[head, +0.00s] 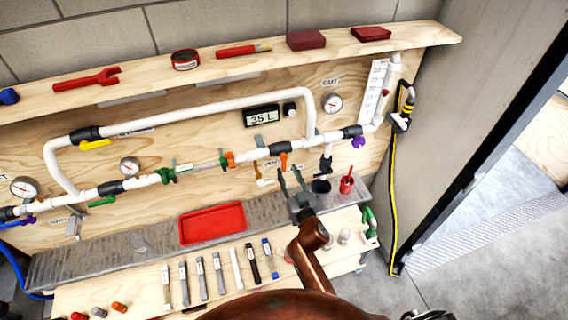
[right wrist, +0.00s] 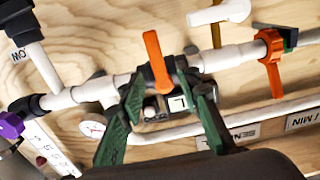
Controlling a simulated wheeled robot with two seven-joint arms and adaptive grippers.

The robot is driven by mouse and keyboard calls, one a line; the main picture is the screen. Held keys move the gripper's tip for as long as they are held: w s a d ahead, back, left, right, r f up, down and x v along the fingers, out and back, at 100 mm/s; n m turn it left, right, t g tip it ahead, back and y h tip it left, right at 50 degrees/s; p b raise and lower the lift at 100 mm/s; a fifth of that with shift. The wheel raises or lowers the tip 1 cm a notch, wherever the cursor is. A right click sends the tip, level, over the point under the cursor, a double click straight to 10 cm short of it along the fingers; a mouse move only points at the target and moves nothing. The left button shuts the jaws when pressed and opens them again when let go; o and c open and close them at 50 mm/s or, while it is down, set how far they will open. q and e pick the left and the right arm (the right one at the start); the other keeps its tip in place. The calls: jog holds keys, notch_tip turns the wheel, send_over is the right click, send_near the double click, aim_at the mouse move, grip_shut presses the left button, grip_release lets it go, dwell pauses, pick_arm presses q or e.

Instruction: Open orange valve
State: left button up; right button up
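The orange valve handle (head: 283,161) is on the white pipe of the plywood panel, right of centre in the head view. In the right wrist view the orange handle (right wrist: 157,62) stands across the pipe, its lower end between my fingertips. My right gripper (head: 292,177) is just below and in front of the handle in the head view. Its green fingers (right wrist: 160,82) are spread apart on either side of the handle in the right wrist view. I cannot tell whether either finger touches it. My left gripper is not in view.
A red tray (head: 212,208) and several tools lie below the panel.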

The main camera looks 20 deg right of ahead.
aim_at(284, 164)
jog(key=shift+w, duration=2.7)
jog(key=shift+c, duration=0.4)
grip_shut()
jog(key=shift+a, duration=0.1)
